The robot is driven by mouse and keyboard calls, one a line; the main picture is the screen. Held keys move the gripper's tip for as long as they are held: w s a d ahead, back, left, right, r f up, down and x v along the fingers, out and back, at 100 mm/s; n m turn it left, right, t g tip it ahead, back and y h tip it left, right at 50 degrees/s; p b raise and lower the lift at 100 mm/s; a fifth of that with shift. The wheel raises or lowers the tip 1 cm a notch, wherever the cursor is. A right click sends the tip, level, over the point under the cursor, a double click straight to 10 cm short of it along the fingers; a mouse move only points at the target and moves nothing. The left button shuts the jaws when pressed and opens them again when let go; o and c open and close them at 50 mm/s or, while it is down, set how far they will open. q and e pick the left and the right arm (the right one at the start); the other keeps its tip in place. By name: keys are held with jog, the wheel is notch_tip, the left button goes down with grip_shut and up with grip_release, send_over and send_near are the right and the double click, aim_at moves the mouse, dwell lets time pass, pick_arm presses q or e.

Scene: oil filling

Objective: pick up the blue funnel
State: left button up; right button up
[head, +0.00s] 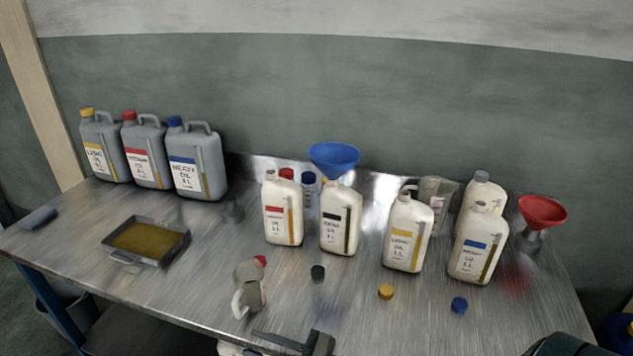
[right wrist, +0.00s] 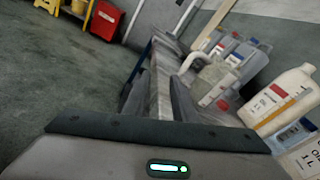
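The blue funnel (head: 334,157) stands mouth up at the back of the table, in the head view only. It shows just above the white bottle with the dark green label (head: 341,222). Its spout is hidden, so I cannot tell whether it sits in that bottle or behind it. My right gripper (head: 296,343) is low at the table's front edge, well in front of the funnel. In the right wrist view its two dark fingers (right wrist: 157,97) stand apart with nothing held between them. My left gripper is not in view.
White bottles, including a yellow-label one (head: 408,232), stand in the middle and right. A small jug (head: 249,286) is close to my right gripper. Loose caps (head: 386,292) lie in front. A red funnel (head: 543,210) is far right, grey canisters (head: 197,163) and an oil tray (head: 118,259) left.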

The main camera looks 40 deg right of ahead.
jog(key=s+a+f+n+g+h, duration=0.1)
jog(key=s+a+f+n+g, duration=0.15)
jog(key=s+f+n, duration=0.35)
jog(key=s+a+f+n+g+h, duration=0.1)
jog(key=s+f+n+g, duration=0.25)
jog(key=f+n, duration=0.4)
jog(key=s+d+f+n+g+h, duration=0.1)
jog(key=s+f+n, duration=0.15)
jog(key=f, duration=0.55)
jog(key=s+d+f+n+h, duration=0.1)
jog(key=d+f+n+h, duration=0.15)
jog(key=f, duration=0.55)
jog(key=s+d+f+n+g+h, duration=0.1)
jog(key=s+f+n, duration=0.15)
jog(key=f, duration=0.65)
jog(key=s+f+n+g, duration=0.1)
jog(key=s+f+n, duration=0.5)
jog(key=s+f, duration=0.5)
jog(key=shift+f+n+h, duration=0.3)
jog(key=shift+f+h, duration=0.05)
jog(key=shift+f, duration=0.55)
jog(key=shift+w, duration=0.1)
